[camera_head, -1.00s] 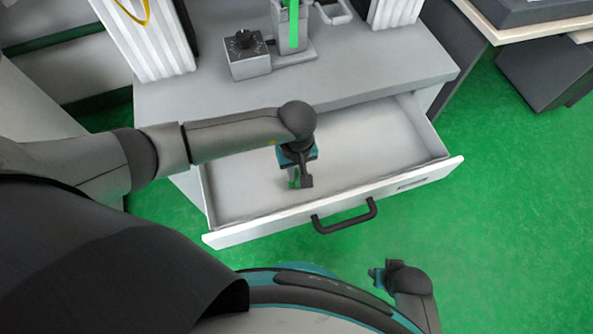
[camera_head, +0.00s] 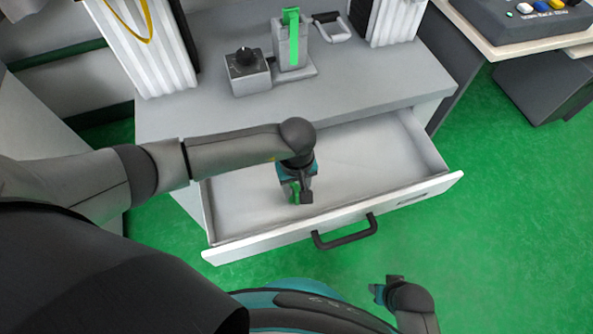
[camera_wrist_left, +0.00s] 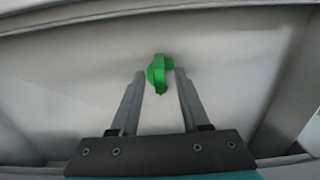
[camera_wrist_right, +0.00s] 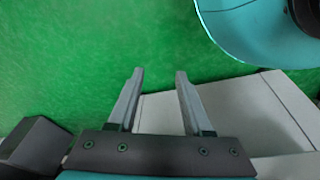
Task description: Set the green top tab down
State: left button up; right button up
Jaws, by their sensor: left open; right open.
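The green top tab (camera_wrist_left: 158,75) shows in the left wrist view between and just beyond my left fingertips, over the pale drawer floor. Whether it touches the floor or a finger is hard to tell. My left gripper (camera_wrist_left: 155,75) is open, with a gap on each side of the tab. In the head view, my left gripper (camera_head: 301,194) points down inside the open drawer (camera_head: 375,155), with a bit of green beside its fingers. My right gripper (camera_wrist_right: 156,75) is open and empty, over green floor away from the drawer; it also shows in the head view (camera_head: 376,288).
On the cabinet top (camera_head: 380,85) stand a grey tower (camera_head: 283,50) with a green strip, a box with a black knob (camera_head: 245,62) and a grey loop handle (camera_head: 332,28). The drawer's black handle (camera_head: 345,234) faces me. The drawer's right part is clear.

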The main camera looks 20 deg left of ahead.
aim_at(296, 190)
pick_arm(q)
jog(key=shift+r, duration=0.55)
notch_tip(296, 190, up, 11)
jog(key=p, duration=0.4)
pick_arm(e)
jog(key=s+d+f, duration=0.5)
jog(key=s, duration=0.1)
jog(key=shift+s+d+f+h, duration=0.2)
jog(key=shift+s+f+h, duration=0.05)
jog(key=shift+s+h, duration=0.1)
